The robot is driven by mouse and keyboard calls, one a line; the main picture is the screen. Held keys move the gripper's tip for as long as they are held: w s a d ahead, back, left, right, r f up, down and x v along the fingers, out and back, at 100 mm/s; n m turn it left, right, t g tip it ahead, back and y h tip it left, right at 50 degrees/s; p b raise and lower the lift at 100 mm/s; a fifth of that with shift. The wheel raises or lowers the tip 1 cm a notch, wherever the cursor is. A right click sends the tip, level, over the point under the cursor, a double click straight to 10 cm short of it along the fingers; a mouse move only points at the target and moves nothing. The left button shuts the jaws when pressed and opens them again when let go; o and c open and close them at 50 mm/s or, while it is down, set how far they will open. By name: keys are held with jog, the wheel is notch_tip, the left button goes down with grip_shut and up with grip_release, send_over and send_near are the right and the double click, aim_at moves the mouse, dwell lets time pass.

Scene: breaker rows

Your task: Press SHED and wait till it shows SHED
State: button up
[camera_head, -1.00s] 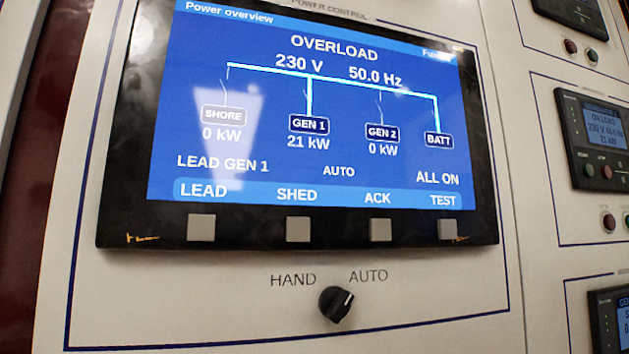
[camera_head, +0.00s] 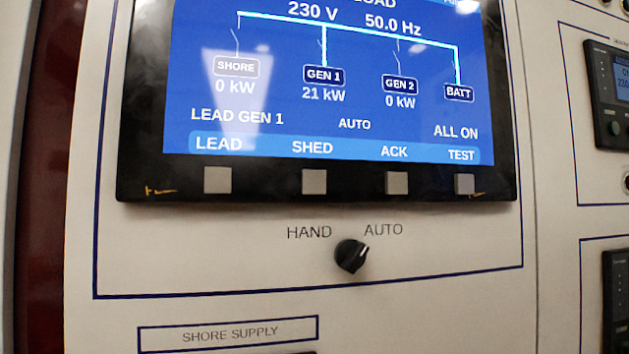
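The power control screen (camera_head: 290,120) is lit blue in a black bezel at the top of the head view. Its top edge is cut off, so only part of the heading shows, ending in "LOAD". It reads 230 V, 50.0 Hz, GEN 1 21 kW, LEAD GEN 1, AUTO and ALL ON. The label SHED (camera_head: 312,147) stands in the bottom strip, second from the left. The grey SHED button (camera_head: 314,182) sits right below it on the bezel, with nothing touching it. My gripper is not in view.
The LEAD button (camera_head: 217,180) is left of SHED; the ACK (camera_head: 396,183) and TEST (camera_head: 464,184) buttons are to its right. A black HAND/AUTO knob (camera_head: 351,255) sits below, its mark towards AUTO. A SHORE SUPPLY plate (camera_head: 229,334) is lower down. Other controllers (camera_head: 612,95) stand at right.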

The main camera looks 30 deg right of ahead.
grip_shut()
dwell(1.4)
